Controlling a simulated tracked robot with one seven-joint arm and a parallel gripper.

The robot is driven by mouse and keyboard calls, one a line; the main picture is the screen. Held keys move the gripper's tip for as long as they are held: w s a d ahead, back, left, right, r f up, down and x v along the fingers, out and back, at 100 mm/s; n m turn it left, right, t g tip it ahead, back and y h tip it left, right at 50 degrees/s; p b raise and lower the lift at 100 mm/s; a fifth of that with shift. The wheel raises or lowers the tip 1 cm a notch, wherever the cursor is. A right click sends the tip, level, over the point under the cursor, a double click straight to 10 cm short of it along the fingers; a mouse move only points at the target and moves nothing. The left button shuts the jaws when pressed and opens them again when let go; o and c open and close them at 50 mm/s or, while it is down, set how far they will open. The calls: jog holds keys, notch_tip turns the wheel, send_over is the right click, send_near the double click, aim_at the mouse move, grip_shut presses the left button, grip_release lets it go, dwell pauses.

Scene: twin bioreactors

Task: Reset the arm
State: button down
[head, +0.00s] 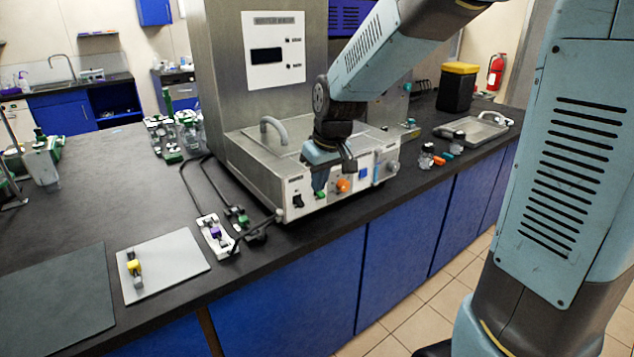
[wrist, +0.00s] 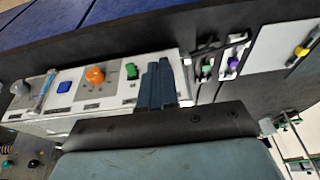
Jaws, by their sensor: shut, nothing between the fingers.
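My arm reaches from the right in the head view. My gripper (head: 319,188) points down in front of the bioreactor's control panel (head: 345,185). In the wrist view my gripper (wrist: 158,85) shows its fingers together, with nothing between them. The fingers are close to the panel beside a green button (wrist: 131,71); I cannot tell whether they touch it. An orange knob (wrist: 95,75) and a blue button (wrist: 64,87) are on the same panel. In the head view the orange knob (head: 343,185) and blue button (head: 362,174) lie right of the fingers.
Left of the bioreactor are a white holder with a purple-marked clamp (head: 215,232) and a grey board with a yellow-marked clamp (head: 134,266). Small dark-capped bottles (head: 427,155) and a metal tray (head: 475,130) stand right. Bare dark counter (head: 80,205) lies left.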

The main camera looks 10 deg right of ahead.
jog(key=s+d+r+m+t, duration=0.1)
jog(key=s+d+r+m, duration=0.1)
jog(key=s, duration=0.5)
jog(key=s+d+r+m+h, duration=0.1)
jog(key=s+d+r+m, duration=0.1)
jog(key=s+d+r, duration=0.3)
jog(key=s+d+r+m+t, duration=0.1)
jog(key=s+d+r, duration=0.2)
jog(key=s+d, duration=0.4)
jog(key=shift+s+r+m+t+h, duration=0.3)
jog(key=shift+s+r+m, duration=0.1)
jog(key=shift+s, duration=0.4)
dwell(0.7)
